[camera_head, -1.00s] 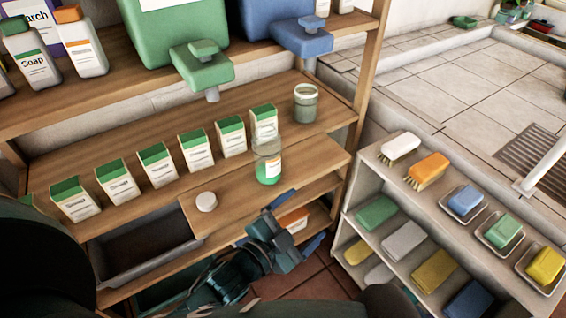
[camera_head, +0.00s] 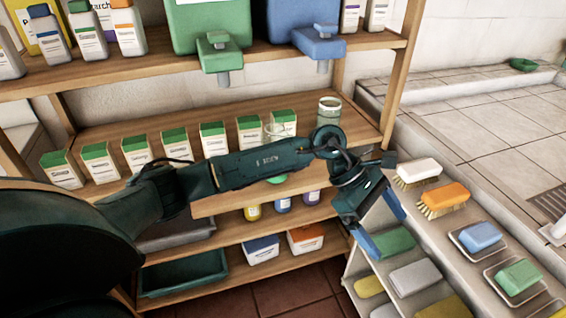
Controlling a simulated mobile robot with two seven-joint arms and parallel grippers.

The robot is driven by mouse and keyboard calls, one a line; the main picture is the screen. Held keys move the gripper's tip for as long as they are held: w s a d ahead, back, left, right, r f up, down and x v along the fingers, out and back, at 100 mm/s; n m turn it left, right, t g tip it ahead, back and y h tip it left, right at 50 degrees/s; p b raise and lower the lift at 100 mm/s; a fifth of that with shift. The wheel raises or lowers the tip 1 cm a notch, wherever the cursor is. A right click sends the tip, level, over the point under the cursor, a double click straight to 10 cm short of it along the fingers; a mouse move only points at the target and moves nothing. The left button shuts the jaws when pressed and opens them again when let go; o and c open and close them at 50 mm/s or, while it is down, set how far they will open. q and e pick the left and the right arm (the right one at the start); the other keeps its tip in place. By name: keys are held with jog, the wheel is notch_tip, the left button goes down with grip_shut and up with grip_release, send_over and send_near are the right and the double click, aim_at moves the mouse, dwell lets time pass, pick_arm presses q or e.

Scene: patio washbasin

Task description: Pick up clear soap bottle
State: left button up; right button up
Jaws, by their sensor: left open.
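The clear soap bottle (camera_head: 276,179) stands on the middle wooden shelf (camera_head: 232,206), in front of the row of green-topped boxes. My left forearm crosses in front of it, so only its clear top and a bit of its green base show. My left gripper (camera_head: 381,226) is open and empty. It points down, to the right of the bottle and apart from it, by the corner between the wooden rack and the grey side shelf. My right gripper is out of view.
A glass jar (camera_head: 329,112) stands at the shelf's back right. Green (camera_head: 218,55) and blue (camera_head: 319,42) dispensers overhang from the shelf above. The side shelf holds brushes (camera_head: 444,197), soaps (camera_head: 481,236) and sponges. Small bottles and boxes (camera_head: 306,238) stand on lower shelves.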

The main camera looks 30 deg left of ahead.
pick_arm(q)
jog(key=w+a+r+m+t+y+b, duration=0.1)
jog(key=w+a+y, duration=0.3)
jog(key=a, duration=0.3)
jog(key=w+a+r+m+t+y, duration=0.1)
jog(key=w+a+m+y, duration=0.15)
jog(key=a, duration=0.35)
jog(key=t+y+b, duration=0.1)
jog(key=y, duration=0.6)
send_near(273, 128)
jog(key=shift+n, duration=0.35)
jog(key=f, duration=0.1)
jog(key=w+a+f, duration=0.1)
jog(key=f, duration=0.1)
jog(key=w+f, duration=0.1)
jog(key=f, duration=0.1)
jog(key=shift+w+a, duration=0.15)
jog(key=shift+w, duration=0.1)
jog(key=shift+a, duration=0.3)
jog(key=x, duration=0.7)
jog(key=shift+w+a+r, duration=0.1)
jog(key=shift+a+r, duration=0.05)
jog(key=shift+a, duration=0.15)
jog(key=c, duration=1.4)
